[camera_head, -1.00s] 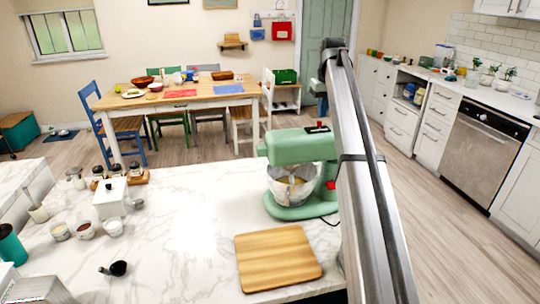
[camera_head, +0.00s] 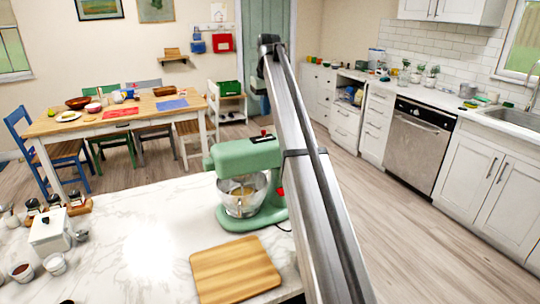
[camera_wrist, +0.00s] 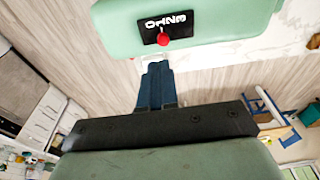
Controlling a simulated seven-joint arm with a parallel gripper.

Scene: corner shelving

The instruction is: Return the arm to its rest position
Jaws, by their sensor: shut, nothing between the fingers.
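My arm (camera_head: 310,180) rises from the lower middle of the head view to an elbow near the top, passing in front of the right side of the scene. My gripper (camera_wrist: 156,72) shows in the wrist view as blue fingers close together, shut and empty. In that view the green stand mixer (camera_wrist: 225,20), with its black panel and red knob, lies just beyond the fingertips in the picture; I cannot tell the true gap. In the head view the same mixer (camera_head: 245,160) stands on the marble counter, left of my arm. The gripper is not clear in the head view.
A wooden board (camera_head: 235,270) lies on the marble counter (camera_head: 140,220) in front of the mixer. A white canister (camera_head: 48,232) and small bowls stand at left. A dining table (camera_head: 120,120) is behind. Open floor (camera_head: 420,225) lies right of my arm, before the dishwasher (camera_head: 415,145).

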